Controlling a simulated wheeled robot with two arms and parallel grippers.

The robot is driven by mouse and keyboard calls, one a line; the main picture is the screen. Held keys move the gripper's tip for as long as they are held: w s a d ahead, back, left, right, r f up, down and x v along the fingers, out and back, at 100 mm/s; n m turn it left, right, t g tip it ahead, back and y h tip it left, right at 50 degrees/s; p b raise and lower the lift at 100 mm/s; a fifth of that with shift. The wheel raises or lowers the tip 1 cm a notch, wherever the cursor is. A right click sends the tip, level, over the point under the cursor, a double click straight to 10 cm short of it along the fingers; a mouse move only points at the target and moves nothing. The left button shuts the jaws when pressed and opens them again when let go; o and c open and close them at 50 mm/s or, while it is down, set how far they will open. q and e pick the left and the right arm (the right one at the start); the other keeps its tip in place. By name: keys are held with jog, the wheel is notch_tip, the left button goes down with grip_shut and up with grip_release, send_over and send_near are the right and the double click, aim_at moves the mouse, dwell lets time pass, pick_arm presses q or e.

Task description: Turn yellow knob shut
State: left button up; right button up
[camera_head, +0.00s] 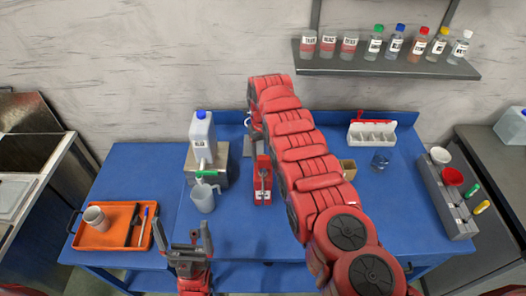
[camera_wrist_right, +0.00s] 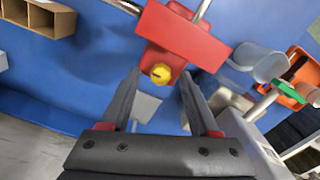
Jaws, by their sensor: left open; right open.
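The yellow knob (camera_wrist_right: 160,74) sits on the end of a red housing (camera_wrist_right: 185,38) in the right wrist view. My right gripper (camera_wrist_right: 160,78) is open and empty. Its two fingers point at the knob, which appears between the fingertips; I cannot tell whether they reach around it. In the head view the red device (camera_head: 262,182) stands on the blue table; its knob does not show there, and my right arm covers the area beside it. My left gripper (camera_head: 190,240) is open and empty, low at the front, right of the orange tray.
An orange tray (camera_head: 105,238) with a mug lies at the left. A grey rack (camera_head: 455,215) stands at the right. A shelf (camera_head: 390,65) of bottles hangs above.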

jog(key=shift+s, duration=0.1)
jog(key=shift+c, duration=0.6)
grip_shut()
